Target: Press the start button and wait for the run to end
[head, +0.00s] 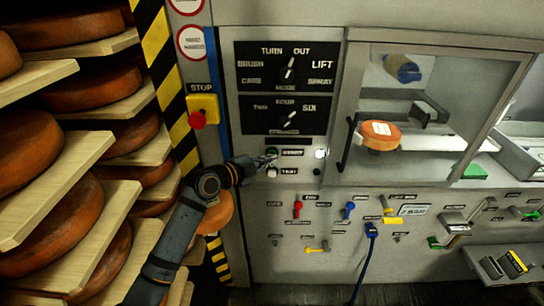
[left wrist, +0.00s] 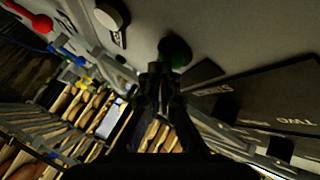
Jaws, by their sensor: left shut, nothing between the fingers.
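The green start button (head: 271,152) sits on the grey control panel (head: 230,130), left of a label reading START. The round green button (left wrist: 175,52) also shows in the left wrist view, just beyond my fingertips. My left gripper (head: 268,160) is shut and empty, with its tips at the button. In the left wrist view the shut fingers (left wrist: 160,70) point at the button's lower edge; I cannot tell whether they touch it. A white button (head: 271,171) labelled TEST is just below. A white lamp (head: 320,154) is to the right. My right gripper is not in view.
A yellow stop box (head: 202,108) with a red button is left of the panel. Two dials (head: 288,70) are above. A windowed chamber (head: 430,110) holds an orange cheese wheel (head: 380,134). Cheese shelves (head: 70,110) crowd the left. Coloured valves (head: 297,208) line the lower panel.

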